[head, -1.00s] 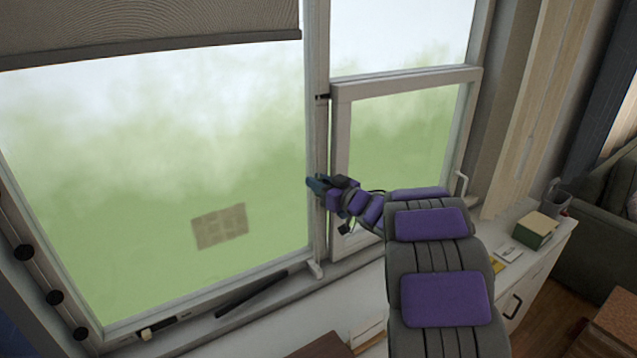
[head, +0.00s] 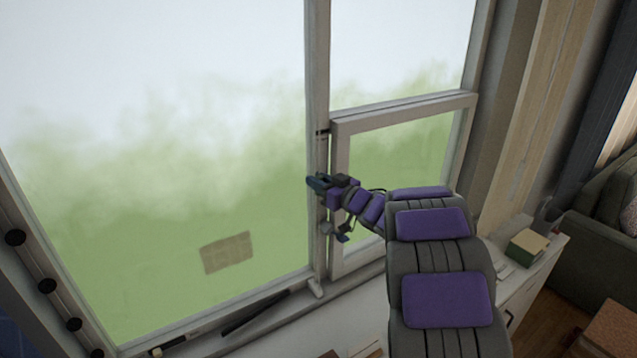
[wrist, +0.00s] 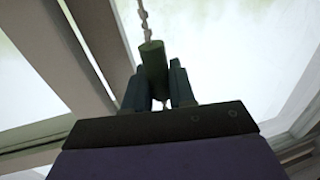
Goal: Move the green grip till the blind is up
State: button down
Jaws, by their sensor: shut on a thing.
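The green grip (wrist: 152,60) hangs on a beaded cord (wrist: 144,18) in the wrist view. My gripper (wrist: 158,85) is shut on it, with a finger on each side of its lower part. In the head view my gripper (head: 318,184) is in front of the post between the two window panes. The grip is too small to make out there. The blind is not seen in the head view now; the large left pane (head: 160,130) is uncovered as far as the frame reaches.
A smaller framed window (head: 400,180) is right of the post. A white sill (head: 270,315) with a dark bar (head: 255,312) runs below. A green box (head: 526,246) sits on a white cabinet at right, with a sofa (head: 600,235) beyond.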

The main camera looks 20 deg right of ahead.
aim_at(321, 174)
jog(key=shift+r+p, duration=1.25)
jog(key=shift+r, duration=0.75)
jog(key=c, duration=1)
grip_release()
jog(key=shift+d, duration=0.1)
jog(key=shift+f, duration=0.2)
jog(key=shift+s+d, duration=0.1)
jog(key=shift+s, duration=0.1)
jog(key=v, duration=1.6)
jog(key=shift+s+d+f+b, duration=0.1)
jog(key=shift+s+d+b, duration=0.1)
jog(key=shift+s+b, duration=0.15)
